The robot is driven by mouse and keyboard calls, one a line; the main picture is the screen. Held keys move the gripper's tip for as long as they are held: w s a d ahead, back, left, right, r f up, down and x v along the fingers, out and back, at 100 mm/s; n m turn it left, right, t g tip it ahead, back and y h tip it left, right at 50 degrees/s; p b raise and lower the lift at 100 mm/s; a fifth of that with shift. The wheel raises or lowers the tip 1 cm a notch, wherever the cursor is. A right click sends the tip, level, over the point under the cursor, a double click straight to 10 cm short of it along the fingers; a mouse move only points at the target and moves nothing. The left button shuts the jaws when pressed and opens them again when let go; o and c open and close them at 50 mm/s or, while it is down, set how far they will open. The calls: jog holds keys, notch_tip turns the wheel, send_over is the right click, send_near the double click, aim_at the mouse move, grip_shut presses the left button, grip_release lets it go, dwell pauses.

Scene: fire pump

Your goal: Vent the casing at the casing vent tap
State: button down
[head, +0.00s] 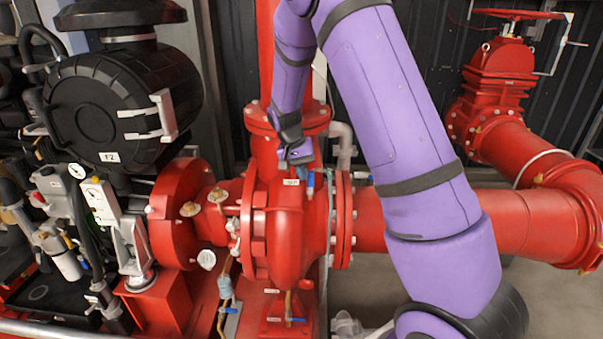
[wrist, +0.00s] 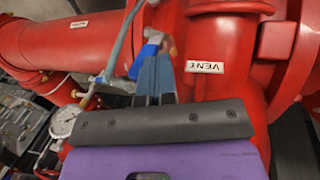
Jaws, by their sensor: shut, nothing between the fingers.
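The red pump casing (head: 292,235) stands in the middle of the head view. A white label reading VENT (wrist: 204,67) is on its top and also shows small in the head view (head: 291,182). A small blue tap lever (head: 310,187) sits just right of the label there. In the wrist view a blue lever (wrist: 150,53) shows just beyond and partly behind my fingers. My gripper (wrist: 155,78) is shut and empty, close to this lever. Whether the fingers touch it cannot be told. The tap's body is mostly hidden by the fingers.
A black engine (head: 110,105) with hoses stands at the left. A red pipe (head: 510,220) runs right to a valve with a red handwheel (head: 515,14). In the wrist view a pressure gauge (wrist: 64,122) and a grey hose (wrist: 122,40) are left of my fingers.

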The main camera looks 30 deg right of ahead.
aim_at(313, 172)
jog(key=shift+s+d, duration=0.1)
jog(key=shift+d, duration=0.05)
jog(key=shift+s+d+r+t+y, duration=0.15)
jog(key=shift+s+d+t+y, duration=0.2)
jog(key=shift+d+t+y, duration=0.4)
jog(key=shift+s+d+t+y, duration=0.4)
jog(key=shift+t+y, duration=0.05)
jog(key=shift+y, duration=0.6)
jog(key=d+t+y, duration=0.1)
jog(key=y, duration=0.1)
jog(key=s+d+f+t+y, duration=0.1)
jog(key=y, duration=0.1)
jog(key=s+d+t+y, duration=0.1)
jog(key=shift+s+d+f+t+y, duration=0.1)
jog(key=shift+d+f+t+y, duration=0.05)
jog(key=shift+f+t+y, duration=0.2)
jog(key=shift+s+d+f+t+y, duration=0.25)
jog(key=shift+f+t+y, duration=0.1)
jog(key=shift+t+y, duration=0.25)
jog(key=shift+s+d+f+t+y, duration=0.1)
jog(key=shift+d+f+t+y, duration=0.2)
jog(key=shift+y, duration=0.35)
jog(key=shift+a+r, duration=0.15)
jog(key=shift+a, duration=0.1)
jog(key=shift+w, duration=0.1)
